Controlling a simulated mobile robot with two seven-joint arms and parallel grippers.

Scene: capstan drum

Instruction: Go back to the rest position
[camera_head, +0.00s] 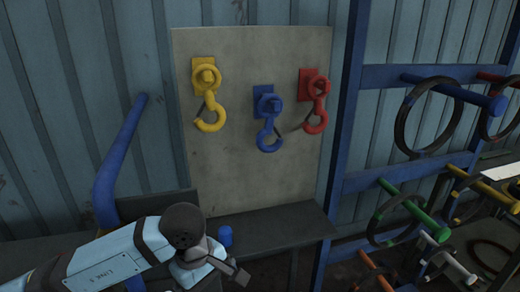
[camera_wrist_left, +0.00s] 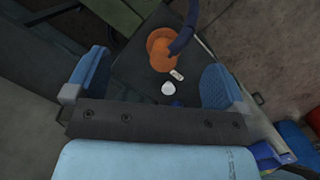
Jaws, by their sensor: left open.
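My left arm comes in from the lower left in the head view and ends in my left gripper (camera_head: 234,258), low in front of the dark bench. In the left wrist view my left gripper (camera_wrist_left: 155,78) shows its two blue ribbed fingers wide apart with nothing held between them. Beyond the fingers, an orange rounded drum-like part (camera_wrist_left: 162,50) with a dark curved bar over it lies on or above a dark surface. A small white round thing (camera_wrist_left: 168,88) shows near it. My right gripper is in neither view.
A grey board (camera_head: 255,175) carries yellow (camera_head: 209,112), blue (camera_head: 268,130) and red (camera_head: 315,112) hooks. A blue rack (camera_head: 350,130) with pegs and dark rings stands at right. A bent blue bar (camera_head: 115,165) rises near my arm. The dark bench top (camera_head: 285,222) looks mostly clear.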

